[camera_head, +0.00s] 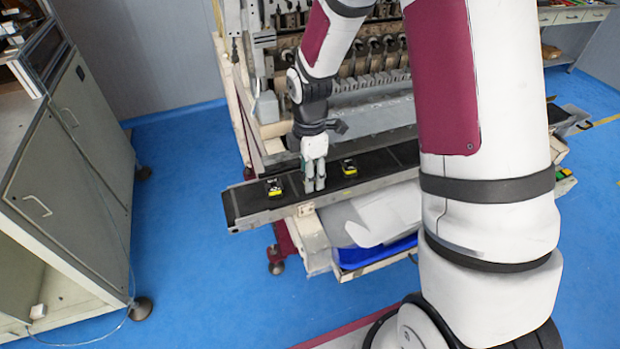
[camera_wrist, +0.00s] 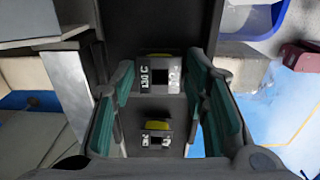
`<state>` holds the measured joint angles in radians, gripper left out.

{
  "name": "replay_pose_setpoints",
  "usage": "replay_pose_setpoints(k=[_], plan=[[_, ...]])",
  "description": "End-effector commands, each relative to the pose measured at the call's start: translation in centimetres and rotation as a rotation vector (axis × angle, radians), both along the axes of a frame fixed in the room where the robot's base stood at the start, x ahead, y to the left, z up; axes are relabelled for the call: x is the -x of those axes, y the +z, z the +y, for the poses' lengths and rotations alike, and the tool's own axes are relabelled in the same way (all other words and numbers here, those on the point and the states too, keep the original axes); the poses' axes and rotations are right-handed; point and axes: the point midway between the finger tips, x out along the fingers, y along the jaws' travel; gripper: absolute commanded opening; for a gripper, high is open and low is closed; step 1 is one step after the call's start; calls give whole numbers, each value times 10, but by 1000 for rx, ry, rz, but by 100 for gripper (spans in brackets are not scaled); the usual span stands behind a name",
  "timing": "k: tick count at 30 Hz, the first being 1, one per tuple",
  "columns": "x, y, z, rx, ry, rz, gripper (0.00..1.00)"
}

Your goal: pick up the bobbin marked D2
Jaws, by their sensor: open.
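Two small black bobbins with yellow parts sit on the dark conveyor belt (camera_head: 322,173) in the head view, one on the left (camera_head: 274,187) and one on the right (camera_head: 349,167). My gripper (camera_head: 314,186) points down between them over the belt and looks empty. In the wrist view my open gripper (camera_wrist: 165,130) shows its two teal-padded fingers. A black block with yellow (camera_wrist: 158,73) bears white marks that look like "130 C". A smaller block with yellow (camera_wrist: 157,138) shows lower, with unreadable marks. I cannot read D2 on either.
The coil winder (camera_head: 375,60) stands behind the belt. A blue bin (camera_head: 375,250) with pale material over it is below the belt's front. A grey cabinet (camera_head: 70,150) stands at the left, with open blue floor (camera_head: 190,220) between. My arm hides the belt's right part.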

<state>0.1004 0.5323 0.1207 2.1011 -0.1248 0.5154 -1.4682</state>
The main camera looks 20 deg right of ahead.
Motion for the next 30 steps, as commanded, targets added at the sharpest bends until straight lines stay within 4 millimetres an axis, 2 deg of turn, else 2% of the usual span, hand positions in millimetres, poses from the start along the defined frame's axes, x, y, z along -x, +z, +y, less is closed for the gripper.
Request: replay_pose_setpoints(k=[3, 4, 8, 20, 26, 30], plan=[[0, 0, 0, 0, 0, 0, 42], [0, 0, 0, 0, 0, 0, 37], [0, 0, 0, 0, 0, -1, 8], [-1, 3, 0, 0, 0, -2, 6], [-2, 17, 0, 0, -1, -4, 6], [-2, 36, -1, 0, -2, -6, 6]])
